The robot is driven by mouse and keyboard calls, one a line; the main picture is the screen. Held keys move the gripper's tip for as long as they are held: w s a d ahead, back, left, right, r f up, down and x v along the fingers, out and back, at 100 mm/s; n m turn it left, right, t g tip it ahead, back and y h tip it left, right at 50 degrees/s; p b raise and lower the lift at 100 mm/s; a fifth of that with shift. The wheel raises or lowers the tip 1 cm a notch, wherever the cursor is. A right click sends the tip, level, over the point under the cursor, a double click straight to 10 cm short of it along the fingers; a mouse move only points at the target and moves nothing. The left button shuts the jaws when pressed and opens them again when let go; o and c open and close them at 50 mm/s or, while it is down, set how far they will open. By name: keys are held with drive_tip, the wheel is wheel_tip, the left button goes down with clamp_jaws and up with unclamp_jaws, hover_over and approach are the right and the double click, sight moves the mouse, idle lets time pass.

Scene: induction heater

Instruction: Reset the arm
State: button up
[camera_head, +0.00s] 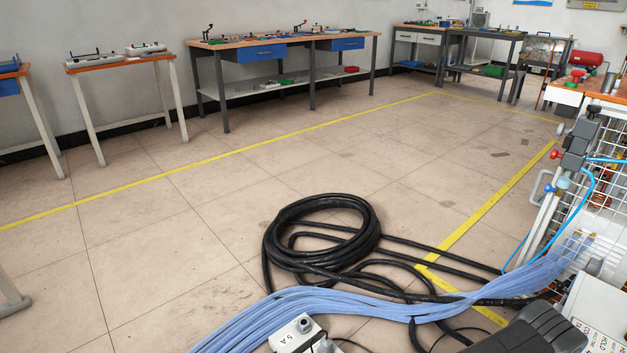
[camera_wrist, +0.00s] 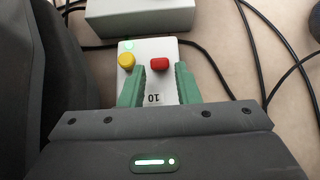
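In the wrist view my gripper (camera_wrist: 160,70) shows its two green fingers spread apart, with nothing held between them. Beyond and below the fingertips is a white control box (camera_wrist: 150,50) with a yellow button (camera_wrist: 126,61), a red button (camera_wrist: 160,64) and a green-lit spot (camera_wrist: 127,45) at its top left. The red button appears between the fingertips. I cannot tell whether the fingers touch the box. My gripper is not clearly visible in the head view.
A coiled black hose (camera_head: 322,240) and a blue cable bundle (camera_head: 400,300) lie on the floor. A caged machine (camera_head: 590,200) stands at the right. Workbenches (camera_head: 285,42) line the back wall. The tiled floor at left centre is clear. Black cables (camera_wrist: 240,40) run beside the control box.

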drive_tip(key=p+v, duration=0.4)
drive_tip(key=v, duration=0.8)
drive_tip(key=b+x, duration=0.5)
drive_tip(key=x, duration=0.8)
drive_tip(key=shift+w+a+f, duration=0.1)
drive_tip(key=shift+a+f, duration=0.05)
drive_tip(key=shift+f, duration=0.2)
drive_tip(key=shift+w+a+r, duration=0.15)
drive_tip(key=shift+w, duration=0.15)
drive_tip(key=shift+r+g+h, duration=0.15)
drive_tip(key=shift+g+h, duration=0.15)
drive_tip(key=shift+g, duration=0.1)
drive_tip(key=g+h, duration=0.1)
drive_tip(key=w+a+g+h, duration=0.1)
drive_tip(key=g+h, duration=0.1)
drive_tip(key=shift+w+a+r+g, duration=0.15)
drive_tip(key=shift+w+r+g, duration=0.1)
drive_tip(key=shift+r+g, duration=0.1)
drive_tip(key=shift+w+a+r+g+h+p, duration=0.1)
drive_tip(key=shift+g+h+p, duration=0.2)
drive_tip(key=shift+p, duration=0.2)
drive_tip(key=shift+w+a+r+g+h+p, duration=0.15)
drive_tip(key=shift+w+a+g+h+p, duration=0.15)
drive_tip(key=shift+g+h+p, duration=0.65)
drive_tip(key=shift+w+f+p, duration=0.1)
drive_tip(key=shift+f+p, duration=0.2)
drive_tip(key=shift+p, duration=0.05)
drive_tip(key=shift+w+a, duration=0.1)
